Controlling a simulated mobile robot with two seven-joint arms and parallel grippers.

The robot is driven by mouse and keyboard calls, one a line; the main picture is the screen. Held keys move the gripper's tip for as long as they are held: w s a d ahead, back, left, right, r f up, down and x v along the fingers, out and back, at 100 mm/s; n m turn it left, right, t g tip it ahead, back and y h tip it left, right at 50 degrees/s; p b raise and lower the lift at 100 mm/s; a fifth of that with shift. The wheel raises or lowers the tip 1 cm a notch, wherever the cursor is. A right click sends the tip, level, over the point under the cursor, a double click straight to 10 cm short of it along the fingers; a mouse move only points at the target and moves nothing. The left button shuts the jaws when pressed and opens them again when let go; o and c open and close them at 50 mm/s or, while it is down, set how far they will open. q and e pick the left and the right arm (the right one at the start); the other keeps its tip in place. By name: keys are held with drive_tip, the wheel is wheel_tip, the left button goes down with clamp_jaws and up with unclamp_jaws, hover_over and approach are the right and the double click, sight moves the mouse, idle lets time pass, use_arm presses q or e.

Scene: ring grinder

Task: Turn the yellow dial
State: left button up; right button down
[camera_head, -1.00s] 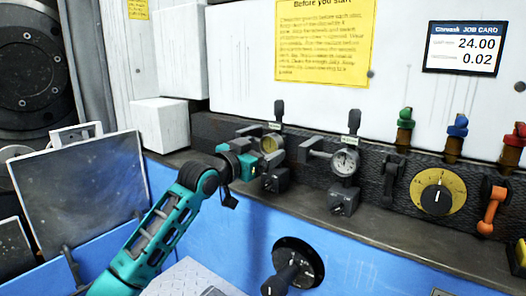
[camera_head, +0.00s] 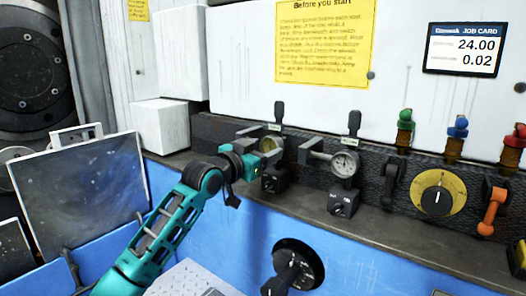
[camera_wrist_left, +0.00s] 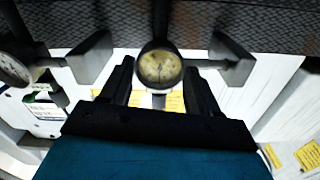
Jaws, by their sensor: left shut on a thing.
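A yellow-faced round dial (camera_head: 268,144) on a grey clamp bracket is on the dark ledge in the head view, left of the white-faced dial (camera_head: 345,163). My left gripper (camera_head: 268,156) comes in from the left and is shut on the yellow-faced dial, partly covering it. In the left wrist view the yellow-faced dial (camera_wrist_left: 159,68) sits between the two black fingers, its face and needle visible. A yellow disc with a black knob (camera_head: 438,192) is farther right on the ledge, with no gripper at it. My right gripper is not in view.
Dark levers (camera_head: 394,183) and an orange lever (camera_head: 491,208) flank the knob. Green, blue and red valves (camera_head: 457,130) stand above. A black round handle (camera_head: 293,268) sticks out of the blue front below. A grey panel (camera_head: 80,185) stands left of my arm.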

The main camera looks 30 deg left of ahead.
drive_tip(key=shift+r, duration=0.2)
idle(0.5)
use_arm(q)
drive_tip(key=shift+r+n+p, duration=0.2)
drive_tip(key=shift+n+p, duration=0.2)
drive_tip(key=shift+p, duration=0.4)
drive_tip(key=n+p, duration=0.2)
drive_tip(key=p, duration=0.1)
drive_tip(key=shift+r, duration=0.1)
drive_tip(key=shift+n+p, duration=0.5)
drive_tip(key=shift+p, duration=0.05)
drive_tip(key=shift+n+p, duration=0.4)
drive_tip(key=shift+p, duration=0.05)
drive_tip(key=shift+n+p, duration=1.5)
drive_tip(key=shift+n, duration=0.2)
drive_tip(key=shift+f+n+p, duration=0.2)
drive_tip(key=shift+n+p, duration=0.15)
drive_tip(key=shift+n, duration=0.15)
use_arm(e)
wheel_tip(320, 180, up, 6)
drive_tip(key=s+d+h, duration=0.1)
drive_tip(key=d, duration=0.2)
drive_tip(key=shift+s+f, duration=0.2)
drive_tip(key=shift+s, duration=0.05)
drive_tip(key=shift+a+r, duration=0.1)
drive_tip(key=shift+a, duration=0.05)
